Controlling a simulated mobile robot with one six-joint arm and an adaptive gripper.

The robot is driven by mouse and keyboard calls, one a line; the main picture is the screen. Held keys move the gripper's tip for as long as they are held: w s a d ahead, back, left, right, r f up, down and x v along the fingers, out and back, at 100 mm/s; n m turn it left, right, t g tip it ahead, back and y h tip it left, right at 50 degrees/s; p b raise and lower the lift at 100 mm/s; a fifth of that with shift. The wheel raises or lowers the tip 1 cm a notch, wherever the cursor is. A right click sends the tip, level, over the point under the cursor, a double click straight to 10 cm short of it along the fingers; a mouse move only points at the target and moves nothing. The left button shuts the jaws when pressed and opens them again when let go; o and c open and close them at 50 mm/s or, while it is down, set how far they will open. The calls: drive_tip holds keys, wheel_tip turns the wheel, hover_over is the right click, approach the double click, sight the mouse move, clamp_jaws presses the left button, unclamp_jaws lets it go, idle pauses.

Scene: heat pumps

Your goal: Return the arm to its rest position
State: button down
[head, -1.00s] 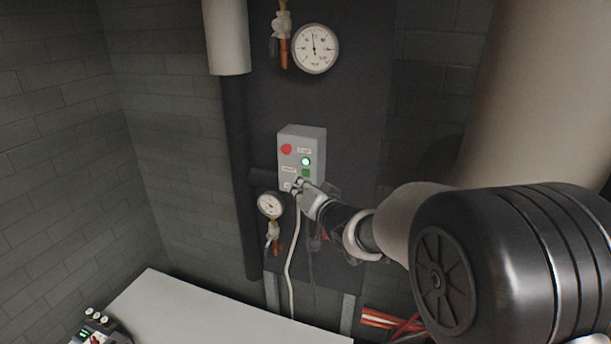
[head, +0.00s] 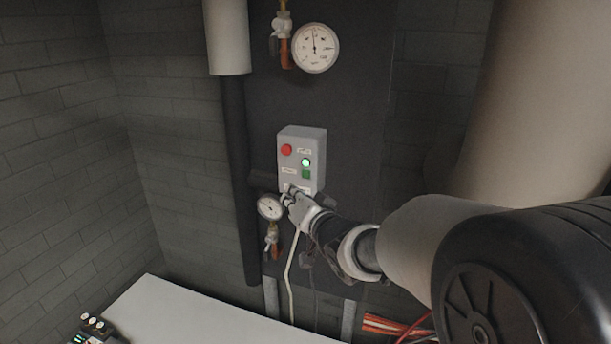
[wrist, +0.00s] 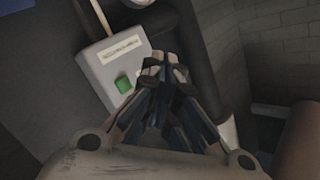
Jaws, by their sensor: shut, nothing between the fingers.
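My gripper (head: 291,193) is shut and empty, just below and in front of the grey control box (head: 316,145) on the dark panel. The box carries a red button (head: 287,149), a lit green lamp (head: 306,162) and a green button (head: 307,173). In the wrist view my closed fingertips (wrist: 163,62) point past the box (wrist: 101,63), with its green button (wrist: 123,84) beside them. The head view does not show whether the fingers touch the box. My arm reaches in from the right side.
A round gauge (head: 315,48) is above the box and a smaller gauge (head: 270,206) sits close left of my gripper. A dark vertical pipe (head: 236,170) runs further left. A white surface (head: 200,315) and orange-red cables (head: 385,323) lie below.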

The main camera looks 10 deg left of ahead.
drive_tip(key=s+d+f+g+h+b, duration=0.1)
drive_tip(key=s+d+f+h+b, duration=0.2)
drive_tip(key=d, duration=0.4)
drive_tip(key=s+d+f+m+h+b, duration=0.1)
drive_tip(key=s+d+f+h+b, duration=0.2)
drive_tip(key=d, duration=0.4)
drive_tip(key=s+d+f+g+h+b, duration=0.1)
drive_tip(key=s+d+f+h+b, duration=0.2)
drive_tip(key=d, duration=0.4)
drive_tip(key=s+d+f+g+b, duration=0.2)
drive_tip(key=s+d+f, duration=0.1)
drive_tip(key=s, duration=0.6)
drive_tip(key=s+d+f+g+b, duration=0.2)
drive_tip(key=s+f, duration=0.4)
drive_tip(key=s, duration=0.3)
drive_tip(key=s+d+f+n+g+b, duration=0.1)
drive_tip(key=s+d+f+g+b, duration=0.1)
drive_tip(key=s, duration=0.8)
wheel_tip(320, 180, down, 3)
drive_tip(key=shift+d+f+h+b, duration=0.1)
drive_tip(key=shift+d+h+b, duration=0.4)
drive_tip(key=shift+d, duration=0.75)
drive_tip(key=shift+a, duration=0.15)
